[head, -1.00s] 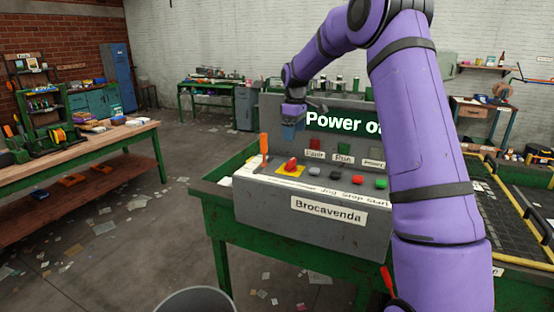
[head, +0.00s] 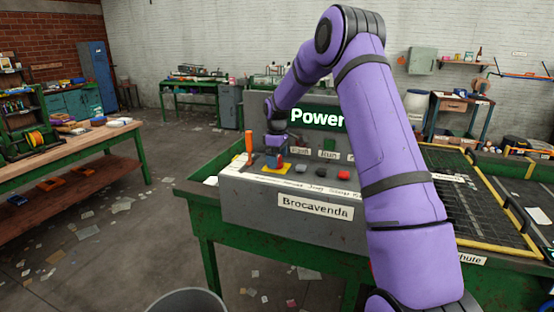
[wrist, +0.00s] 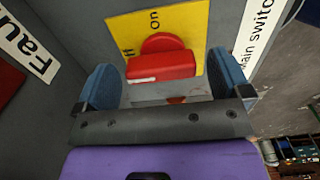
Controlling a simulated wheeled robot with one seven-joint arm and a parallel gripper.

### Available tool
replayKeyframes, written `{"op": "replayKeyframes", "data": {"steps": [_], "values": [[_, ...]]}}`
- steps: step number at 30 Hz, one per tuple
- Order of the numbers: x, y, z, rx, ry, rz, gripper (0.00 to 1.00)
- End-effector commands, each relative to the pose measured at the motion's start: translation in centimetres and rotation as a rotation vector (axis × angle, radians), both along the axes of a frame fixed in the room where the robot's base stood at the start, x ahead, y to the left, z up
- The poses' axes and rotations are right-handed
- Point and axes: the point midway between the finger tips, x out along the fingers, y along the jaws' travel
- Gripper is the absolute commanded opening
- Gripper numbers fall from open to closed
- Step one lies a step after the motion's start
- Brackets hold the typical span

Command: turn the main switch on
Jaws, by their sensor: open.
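The main switch is a red rotary knob (wrist: 162,66) on a yellow plate (wrist: 191,27) in the wrist view. Its bar lies across the picture, with a white mark at the left end, on the side of the partly hidden "off" label; "on" is printed above it. My gripper (wrist: 164,79) is open, one blue finger on each side of the knob with gaps visible, so it is not clamped. In the head view my gripper (head: 275,157) is low over the left of the grey console (head: 240,208), and the red knob (head: 280,163) shows only partly.
An orange upright handle (head: 249,147) stands left of my gripper. Grey, black and red buttons (head: 344,173) sit to the right on the console. The display (head: 316,117) reads "Power", the rest hidden by my arm. A yellow-edged belt (head: 470,200) lies at right.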

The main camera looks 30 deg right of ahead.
Motion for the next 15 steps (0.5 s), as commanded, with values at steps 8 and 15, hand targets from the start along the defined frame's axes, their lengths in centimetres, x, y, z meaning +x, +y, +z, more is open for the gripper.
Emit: {"op": "replayKeyframes", "data": {"steps": [8, 15], "values": [[-0.02, 0.01, -0.47, 0.000, 0.000, 0.000, 0.96], [-0.02, 0.01, -0.46, 0.000, 0.000, 0.000, 0.61]]}}
